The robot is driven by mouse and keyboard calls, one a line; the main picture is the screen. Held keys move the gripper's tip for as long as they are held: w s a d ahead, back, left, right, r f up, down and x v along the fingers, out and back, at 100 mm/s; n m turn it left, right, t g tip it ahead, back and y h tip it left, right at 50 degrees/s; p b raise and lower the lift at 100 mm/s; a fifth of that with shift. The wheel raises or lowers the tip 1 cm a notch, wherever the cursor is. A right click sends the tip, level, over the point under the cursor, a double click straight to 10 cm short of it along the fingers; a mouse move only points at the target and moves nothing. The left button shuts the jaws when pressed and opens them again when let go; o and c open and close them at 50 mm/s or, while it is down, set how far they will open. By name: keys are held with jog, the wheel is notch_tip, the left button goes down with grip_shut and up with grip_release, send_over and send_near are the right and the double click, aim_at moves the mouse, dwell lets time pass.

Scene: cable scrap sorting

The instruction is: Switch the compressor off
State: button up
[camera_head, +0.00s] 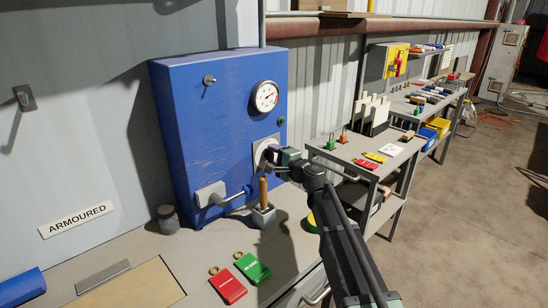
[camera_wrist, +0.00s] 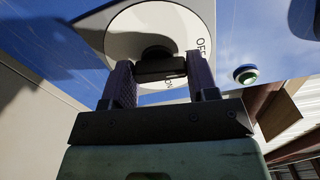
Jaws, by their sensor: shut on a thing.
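The compressor is a blue cabinet (camera_head: 205,120) standing at the back of the workbench. Its front has a rotary switch with a pale round dial (camera_wrist: 150,22) marked OFF and ON. My gripper (camera_head: 272,153) is at this dial. In the wrist view my gripper (camera_wrist: 160,78) has one finger on each side of the black switch knob (camera_wrist: 158,68) and is shut on it. The ON mark shows just below the knob, and OFF is at the dial's right. The knob's exact pointing direction is hard to tell. In the head view my gripper mostly hides the knob.
A round gauge (camera_head: 265,96) and a green button or lamp (camera_head: 281,121) are above the dial. A pipe handle (camera_head: 236,198) and a wooden-handled tool (camera_head: 263,190) are close below. Red (camera_head: 228,286) and green (camera_head: 252,268) tags lie on the bench. A shelf (camera_head: 360,148) stands right.

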dwell(0.4)
jog(key=o, duration=0.9)
jog(key=v, duration=1.1)
jog(key=shift+a, duration=0.1)
